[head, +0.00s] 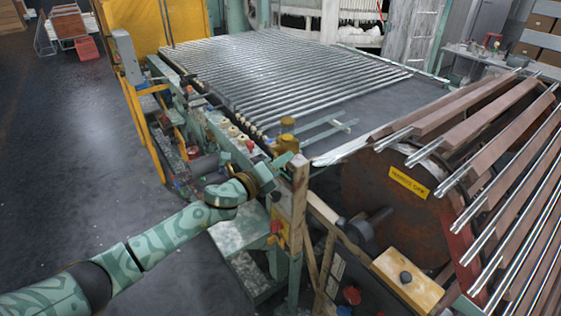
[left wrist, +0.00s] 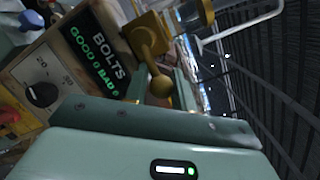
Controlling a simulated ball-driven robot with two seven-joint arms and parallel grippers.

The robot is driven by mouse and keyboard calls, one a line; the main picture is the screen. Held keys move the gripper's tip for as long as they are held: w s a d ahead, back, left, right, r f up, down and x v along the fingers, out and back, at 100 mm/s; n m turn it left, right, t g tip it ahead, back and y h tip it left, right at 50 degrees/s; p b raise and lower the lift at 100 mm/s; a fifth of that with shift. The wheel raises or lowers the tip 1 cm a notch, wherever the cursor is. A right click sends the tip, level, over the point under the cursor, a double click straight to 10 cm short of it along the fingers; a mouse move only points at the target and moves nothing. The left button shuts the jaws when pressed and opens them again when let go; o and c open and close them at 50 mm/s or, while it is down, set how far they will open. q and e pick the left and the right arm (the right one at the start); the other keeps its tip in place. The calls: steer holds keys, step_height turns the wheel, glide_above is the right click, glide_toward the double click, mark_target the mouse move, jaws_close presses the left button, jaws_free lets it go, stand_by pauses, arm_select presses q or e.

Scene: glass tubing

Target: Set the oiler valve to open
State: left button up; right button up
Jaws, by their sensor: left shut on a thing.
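The oiler valve is brass-yellow and stands at the near edge of the machine, beside the roller bed; its upper part (head: 287,125) shows in the head view. In the left wrist view its lever (left wrist: 148,45) ends in a round knob, angled down in the picture. My left gripper (head: 284,160) is at the valve, its arm coming in from the lower left. In the left wrist view the teal fingers (left wrist: 165,100) lie on either side of the knob, shut on the lever. The near finger hides part of the contact. My right gripper is not in view.
A wooden post (head: 298,195) with a control box stands right beside my left gripper. A large drum (head: 395,190) with slats and tubes fills the right.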

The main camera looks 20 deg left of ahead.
mark_target(283, 135)
arm_select(q)
steer(key=shift+r+n+p, duration=0.55)
steer(key=shift+n+p, duration=0.05)
steer(key=shift+p, duration=0.5)
steer(key=r+n+p, duration=0.1)
steer(key=n+p, duration=0.1)
steer(key=p, duration=0.1)
steer(key=r+n+g+p, duration=0.1)
steer(key=n+p, duration=0.1)
steer(key=p, duration=0.1)
steer(key=w+a+r+n+p, duration=0.1)
steer(key=n+p, duration=0.2)
steer(key=p, duration=0.1)
steer(key=shift+a+r+g, duration=0.1)
steer(key=shift+g, duration=0.3)
steer(key=shift+w+a+r+n+g+h+p, duration=0.2)
steer(key=shift+w+a+n+g+h+p, duration=0.1)
steer(key=shift+n+p, duration=0.45)
steer(key=shift+w+a+r+n+p, duration=0.1)
steer(key=shift+a+n+p, duration=0.2)
steer(key=shift+n, duration=0.45)
steer(key=shift+w+a+n+g+h+p, duration=0.2)
steer(key=shift+a+n+g, duration=0.05)
steer(key=shift+n, duration=0.5)
steer(key=shift+w+a+n+g+h+p, duration=0.15)
steer(key=shift+w+a+n+g+h, duration=0.1)
steer(key=shift+n, duration=0.5)
